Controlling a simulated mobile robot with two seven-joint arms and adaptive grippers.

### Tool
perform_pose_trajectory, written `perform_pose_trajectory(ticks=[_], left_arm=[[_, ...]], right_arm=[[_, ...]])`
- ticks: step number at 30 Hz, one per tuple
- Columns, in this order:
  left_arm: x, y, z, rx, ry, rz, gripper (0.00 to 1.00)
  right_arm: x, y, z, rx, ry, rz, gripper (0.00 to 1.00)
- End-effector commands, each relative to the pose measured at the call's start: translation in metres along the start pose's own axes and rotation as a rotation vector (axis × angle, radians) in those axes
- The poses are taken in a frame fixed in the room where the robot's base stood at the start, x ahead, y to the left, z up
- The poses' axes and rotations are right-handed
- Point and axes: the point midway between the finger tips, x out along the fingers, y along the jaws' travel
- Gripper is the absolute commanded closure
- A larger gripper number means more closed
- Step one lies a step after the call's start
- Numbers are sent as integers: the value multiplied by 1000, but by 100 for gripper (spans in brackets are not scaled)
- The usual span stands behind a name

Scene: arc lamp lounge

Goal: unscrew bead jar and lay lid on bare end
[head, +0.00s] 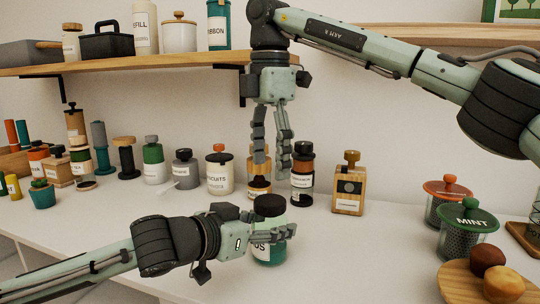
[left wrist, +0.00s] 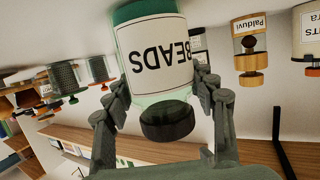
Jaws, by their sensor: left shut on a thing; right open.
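The bead jar (head: 270,252) stands on the white counter (head: 350,262) near its front, teal-green with a white label. Its dark lid (head: 269,206) sits on top. In the left wrist view, which is upside down, the jar (left wrist: 150,50) shows the word BEADS, with the dark lid (left wrist: 167,122) on its end. My left gripper (head: 282,230) is shut around the jar's upper part, just below the lid. My right gripper (head: 271,165) hangs open and empty, pointing down, above and behind the lid.
A green-lidded mint jar (head: 467,228) and a board (head: 460,285) with round items are at right. Counter between is clear. A wooden shelf (head: 130,62) hangs above.

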Motion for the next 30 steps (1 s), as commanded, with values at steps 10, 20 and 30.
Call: perform_pose_trajectory(ticks=[10, 20, 30], left_arm=[[0, 0, 0, -1, -1, 0, 100], [0, 0, 0, 0, -1, 0, 100], [0, 0, 0, 0, -1, 0, 100]], right_arm=[[52, -1, 1, 2, 0, -3, 33], [76, 0, 0, 2, 0, -1, 33], [76, 0, 0, 1, 0, -1, 48]])
